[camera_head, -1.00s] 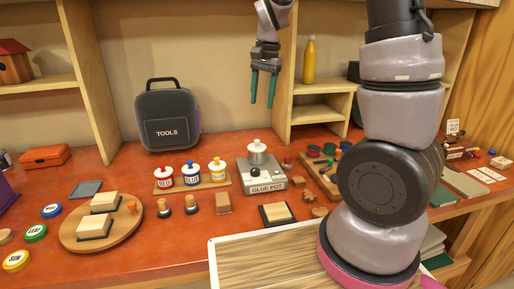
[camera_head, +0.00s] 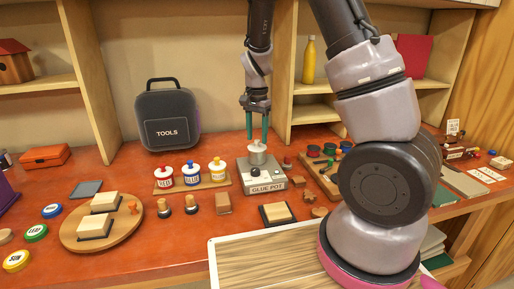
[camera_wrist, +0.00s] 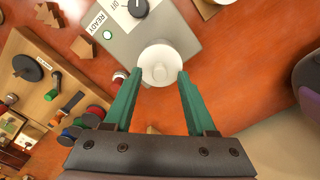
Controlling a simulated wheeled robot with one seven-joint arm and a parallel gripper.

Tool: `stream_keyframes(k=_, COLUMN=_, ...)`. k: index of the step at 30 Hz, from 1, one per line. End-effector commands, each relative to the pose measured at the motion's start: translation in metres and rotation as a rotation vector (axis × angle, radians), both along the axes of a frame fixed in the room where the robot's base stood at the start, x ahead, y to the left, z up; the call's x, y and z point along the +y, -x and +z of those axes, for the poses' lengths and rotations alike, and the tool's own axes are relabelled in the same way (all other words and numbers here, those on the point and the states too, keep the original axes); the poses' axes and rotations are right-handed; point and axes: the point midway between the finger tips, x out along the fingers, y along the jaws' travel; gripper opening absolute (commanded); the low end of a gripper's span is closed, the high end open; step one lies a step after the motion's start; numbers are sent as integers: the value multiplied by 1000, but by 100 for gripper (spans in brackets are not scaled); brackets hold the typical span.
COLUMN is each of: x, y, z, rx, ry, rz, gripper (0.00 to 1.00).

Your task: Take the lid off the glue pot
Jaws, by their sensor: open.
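The glue pot (camera_head: 258,158) is a small grey metal pot on a grey heater box labelled GLUE POT (camera_head: 262,178), in the middle of the workbench. Its pale lid (camera_head: 257,145) with a round knob is on top; from above it shows as a white disc in the wrist view (camera_wrist: 160,66). My gripper (camera_head: 257,129) points down directly over the lid, its two green fingers open. In the wrist view the open fingertips (camera_wrist: 157,76) reach to either side of the lid's near edge. I cannot tell whether they touch it.
Red, blue and yellow bottles (camera_head: 191,180) stand on a wooden rack left of the pot. A wooden tray (camera_head: 318,173) with coloured pieces lies to the right. A black tool case (camera_head: 168,117) stands behind left. Small blocks (camera_head: 277,214) sit in front.

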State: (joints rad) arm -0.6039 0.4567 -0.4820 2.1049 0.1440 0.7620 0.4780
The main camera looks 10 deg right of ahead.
Motion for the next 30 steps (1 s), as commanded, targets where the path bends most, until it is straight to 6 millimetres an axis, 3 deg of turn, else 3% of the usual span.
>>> stream_keyframes(k=4, x=-1, y=0, z=-15, rx=0, ry=0, rz=0, gripper=56)
stream_keyframes(k=11, x=0, y=0, z=-17, rx=-1, ry=0, rz=1, gripper=56)
stream_keyframes(k=12, x=0, y=0, z=-17, rx=-1, ry=0, rz=1, gripper=49)
stream_keyframes(k=16, x=0, y=0, z=-17, rx=-1, ry=0, rz=1, gripper=0)
stream_keyframes(k=30, x=1, y=-1, z=-8, rx=-3, ry=-3, rz=0, gripper=0)
